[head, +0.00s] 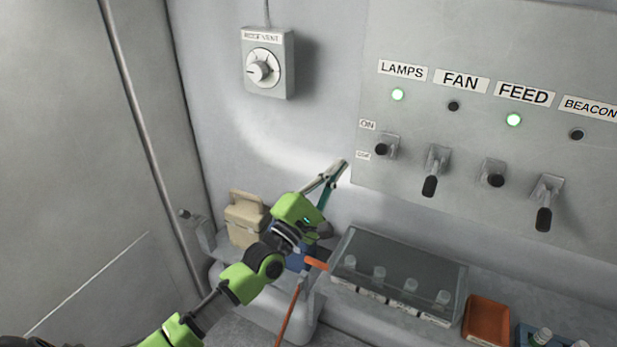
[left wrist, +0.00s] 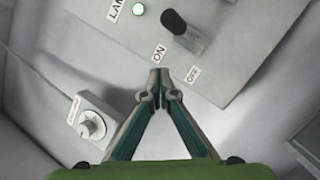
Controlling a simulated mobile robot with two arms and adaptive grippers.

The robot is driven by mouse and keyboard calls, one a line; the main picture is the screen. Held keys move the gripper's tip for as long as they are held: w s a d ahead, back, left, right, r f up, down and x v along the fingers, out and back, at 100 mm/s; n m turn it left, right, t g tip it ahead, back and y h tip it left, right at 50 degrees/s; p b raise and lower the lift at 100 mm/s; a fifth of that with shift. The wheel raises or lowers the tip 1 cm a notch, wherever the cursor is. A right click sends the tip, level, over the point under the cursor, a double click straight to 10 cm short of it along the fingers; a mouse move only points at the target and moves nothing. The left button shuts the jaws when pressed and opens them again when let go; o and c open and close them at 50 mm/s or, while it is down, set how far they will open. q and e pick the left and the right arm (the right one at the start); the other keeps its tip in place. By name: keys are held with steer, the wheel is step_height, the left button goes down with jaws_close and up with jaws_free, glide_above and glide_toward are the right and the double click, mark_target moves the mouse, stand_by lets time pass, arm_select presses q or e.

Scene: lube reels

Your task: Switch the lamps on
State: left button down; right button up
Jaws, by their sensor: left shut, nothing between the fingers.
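The lamps switch (head: 385,147) is a grey lever with a black tip on the wall panel, under the LAMPS label (head: 402,70). Its tip points out of the panel, unlike the hanging fan lever. The round lamp (head: 398,95) under that label glows green. In the left wrist view the switch (left wrist: 185,36) leans toward the ON side, and the green lamp (left wrist: 138,9) shows too. My left gripper (head: 341,171) is shut and empty, below and left of the switch, apart from it. Its closed tips (left wrist: 159,78) show just below the ON label. My right gripper is not in view.
The fan lever (head: 432,172) and beacon lever (head: 546,205) hang down, their lamps dark. The feed lever (head: 494,173) points outward, its lamp green. A dial box (head: 268,65) hangs at left. Below are a clear-lidded case (head: 400,262), an orange tray (head: 487,318) and a beige container (head: 245,218).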

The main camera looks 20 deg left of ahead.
arm_select(q)
steer(key=s+r+b, duration=0.1)
steer(key=s+r, duration=0.2)
steer(key=s, duration=0.4)
steer(key=shift+a, duration=0.3)
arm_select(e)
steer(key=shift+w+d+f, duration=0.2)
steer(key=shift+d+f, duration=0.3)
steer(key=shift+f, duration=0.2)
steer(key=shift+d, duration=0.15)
